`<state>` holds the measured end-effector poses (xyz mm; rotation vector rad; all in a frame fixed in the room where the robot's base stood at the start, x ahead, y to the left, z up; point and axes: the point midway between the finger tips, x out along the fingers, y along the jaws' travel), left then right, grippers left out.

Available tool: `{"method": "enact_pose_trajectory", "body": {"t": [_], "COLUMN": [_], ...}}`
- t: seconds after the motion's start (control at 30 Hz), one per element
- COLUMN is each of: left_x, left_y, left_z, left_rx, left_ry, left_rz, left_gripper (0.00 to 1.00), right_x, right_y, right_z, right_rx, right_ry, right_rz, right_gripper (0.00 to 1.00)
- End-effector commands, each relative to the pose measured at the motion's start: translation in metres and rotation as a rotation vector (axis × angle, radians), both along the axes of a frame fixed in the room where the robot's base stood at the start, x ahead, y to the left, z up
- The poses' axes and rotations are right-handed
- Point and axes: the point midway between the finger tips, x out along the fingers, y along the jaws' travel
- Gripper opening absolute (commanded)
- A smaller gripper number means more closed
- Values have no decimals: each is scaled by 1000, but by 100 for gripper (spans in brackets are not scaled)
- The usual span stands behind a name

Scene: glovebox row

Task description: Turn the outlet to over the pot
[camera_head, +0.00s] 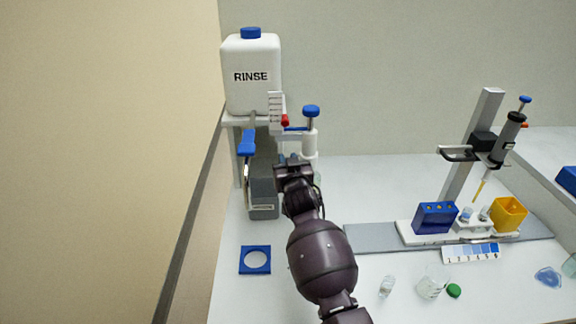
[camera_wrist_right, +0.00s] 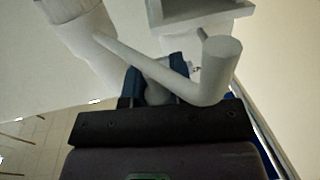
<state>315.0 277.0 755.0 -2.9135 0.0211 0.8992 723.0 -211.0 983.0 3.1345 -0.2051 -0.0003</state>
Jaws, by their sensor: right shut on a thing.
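The outlet is a white bent tube (camera_wrist_right: 213,85) that runs from a white cylinder at upper left to a thick round end in the right wrist view. My right gripper (camera_wrist_right: 158,88) is shut on the tube, its dark blue fingers on either side of it. In the head view my right gripper (camera_head: 290,163) is at the lower part of the white dispenser (camera_head: 310,144) with a blue knob, and hides the outlet there. I cannot make out a pot below the outlet; the gripper and arm cover that area. My left gripper is not in view.
A white RINSE bottle (camera_head: 252,85) stands on a shelf behind, with a grey box (camera_head: 263,190) below. A blue square with a round hole (camera_head: 243,260) lies on the bench. A glass beaker (camera_head: 432,285), small vial (camera_head: 387,286) and pipette stand (camera_head: 470,150) are at right.

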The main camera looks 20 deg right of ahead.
Motion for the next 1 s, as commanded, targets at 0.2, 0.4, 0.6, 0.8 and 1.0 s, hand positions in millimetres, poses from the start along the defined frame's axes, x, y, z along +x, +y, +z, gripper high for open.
{"method": "enact_pose_trajectory", "body": {"t": [0.2, 0.4, 0.6, 0.8, 1.0], "left_x": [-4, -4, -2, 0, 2], "left_y": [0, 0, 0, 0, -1], "left_z": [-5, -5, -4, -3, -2], "left_rx": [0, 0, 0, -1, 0], "left_ry": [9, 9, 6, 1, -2], "left_rz": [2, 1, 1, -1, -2], "left_gripper": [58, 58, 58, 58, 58], "right_x": [3, 4, 4, 4, 4], "right_y": [0, 0, 0, 0, -1], "right_z": [-1, 0, 0, 0, 0], "right_rx": [1, 1, 1, 1, 1], "right_ry": [0, 0, 0, 0, 0], "right_rz": [-6, -8, -8, -8, -8], "right_gripper": [0, 0, 0, 40, 48]}}
